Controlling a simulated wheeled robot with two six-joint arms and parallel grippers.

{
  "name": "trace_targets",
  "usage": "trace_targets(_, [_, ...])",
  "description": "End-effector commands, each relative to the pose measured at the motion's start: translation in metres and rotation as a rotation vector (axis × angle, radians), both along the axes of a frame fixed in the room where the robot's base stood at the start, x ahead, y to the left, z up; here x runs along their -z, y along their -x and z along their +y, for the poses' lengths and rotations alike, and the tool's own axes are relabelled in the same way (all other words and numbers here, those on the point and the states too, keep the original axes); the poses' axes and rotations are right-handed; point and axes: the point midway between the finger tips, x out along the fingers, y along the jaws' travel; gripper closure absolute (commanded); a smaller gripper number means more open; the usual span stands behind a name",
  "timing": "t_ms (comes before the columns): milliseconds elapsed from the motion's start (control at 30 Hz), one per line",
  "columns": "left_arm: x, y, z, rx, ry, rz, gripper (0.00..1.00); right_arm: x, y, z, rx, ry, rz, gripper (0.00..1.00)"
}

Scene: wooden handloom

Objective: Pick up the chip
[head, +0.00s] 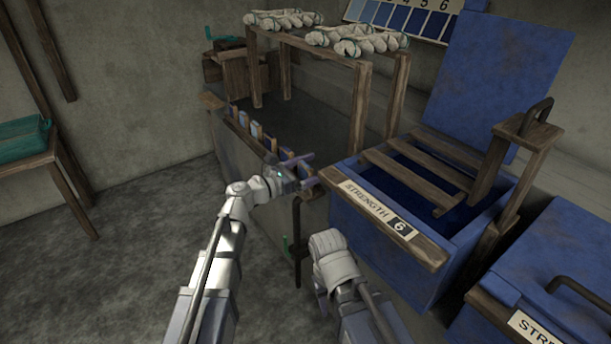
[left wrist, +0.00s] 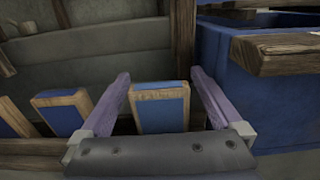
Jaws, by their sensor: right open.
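Several wood-framed blue chips stand in a row along the rack (head: 229,121) in the head view. In the left wrist view one chip (left wrist: 160,107) stands upright between the two purple fingers of my left gripper (left wrist: 160,85). There are gaps on both sides, so the gripper is open and not closed on it. Another chip (left wrist: 62,112) leans to the left, outside the fingers. In the head view my left gripper (head: 307,170) is at the near end of the row. My right gripper (head: 329,246) is lower, in front of the blue box; its fingers are hard to make out.
A blue box (head: 438,255) labelled STRENGTH 6 stands close to the right of my left gripper, with wooden slats on top. A second blue box (head: 560,265) is at the far right. A wooden stand (head: 361,105) holds yarn bundles (head: 355,40).

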Motion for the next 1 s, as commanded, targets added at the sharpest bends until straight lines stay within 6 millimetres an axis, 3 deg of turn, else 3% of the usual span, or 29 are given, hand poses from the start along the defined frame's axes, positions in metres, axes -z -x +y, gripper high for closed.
trace_targets(67, [0.0, 0.0001, 0.0002, 0.0, 0.0, 0.0, 0.1, 0.0, 0.0, 0.0, 0.0, 0.0, 0.0, 0.53])
trace_targets(767, [0.0, 0.0002, 0.0004, 0.0, 0.0, 0.0, 0.89, 0.0, 0.0, 0.0, 0.0, 0.0, 0.0, 0.53])
trace_targets(1000, [-0.0006, 0.0002, 0.0003, 0.0, 0.0, 0.0, 0.89, -0.0006, 0.0, 0.0, 0.0, 0.0, 0.0, 0.53])
